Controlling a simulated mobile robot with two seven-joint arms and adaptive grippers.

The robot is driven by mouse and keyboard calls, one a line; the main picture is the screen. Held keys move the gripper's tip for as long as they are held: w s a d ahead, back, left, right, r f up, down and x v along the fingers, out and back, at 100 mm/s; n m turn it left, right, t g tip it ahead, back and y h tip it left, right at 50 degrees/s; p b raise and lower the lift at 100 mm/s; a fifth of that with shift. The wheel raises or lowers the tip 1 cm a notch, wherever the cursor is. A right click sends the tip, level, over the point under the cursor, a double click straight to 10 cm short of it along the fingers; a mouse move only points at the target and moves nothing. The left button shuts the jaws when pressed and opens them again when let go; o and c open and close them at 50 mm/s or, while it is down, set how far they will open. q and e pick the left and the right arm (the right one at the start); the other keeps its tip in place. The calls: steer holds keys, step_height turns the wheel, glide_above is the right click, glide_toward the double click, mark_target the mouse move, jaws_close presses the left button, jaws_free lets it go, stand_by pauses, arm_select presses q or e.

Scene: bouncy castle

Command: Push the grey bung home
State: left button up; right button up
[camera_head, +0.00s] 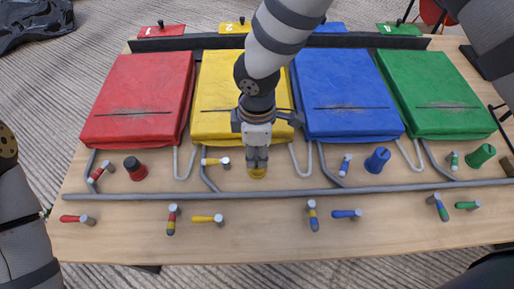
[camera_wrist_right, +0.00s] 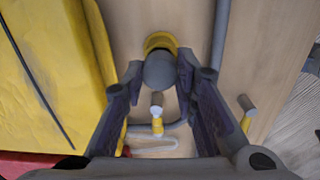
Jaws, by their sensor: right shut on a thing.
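The grey bung (camera_wrist_right: 160,72) shows in the right wrist view as a rounded grey end between the fingers of my right gripper (camera_wrist_right: 162,76). It lines up with a short yellow socket (camera_wrist_right: 160,40) and covers part of its mouth; how deep it sits I cannot tell. In the head view my right gripper (camera_head: 257,158) points down in front of the yellow pad (camera_head: 215,100), and the yellow socket (camera_head: 257,174) shows just under its fingertips. The fingers hide the bung there. My left gripper is out of view; only part of that arm shows at the left.
Red (camera_head: 130,105), blue (camera_head: 345,100) and green (camera_head: 432,100) pads flank the yellow one on the wooden table (camera_head: 270,240). A grey pipe (camera_head: 260,195) runs across, with several coloured valve handles around it. Red (camera_head: 134,170), blue (camera_head: 377,160) and green (camera_head: 481,156) sockets stand near.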

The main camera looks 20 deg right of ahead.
steer(key=shift+f, duration=0.35)
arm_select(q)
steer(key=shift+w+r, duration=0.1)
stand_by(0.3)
arm_select(e)
steer(key=shift+f, duration=0.15)
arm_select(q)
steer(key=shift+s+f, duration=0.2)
arm_select(e)
steer(key=shift+o, duration=0.2)
steer(key=shift+f, duration=0.5)
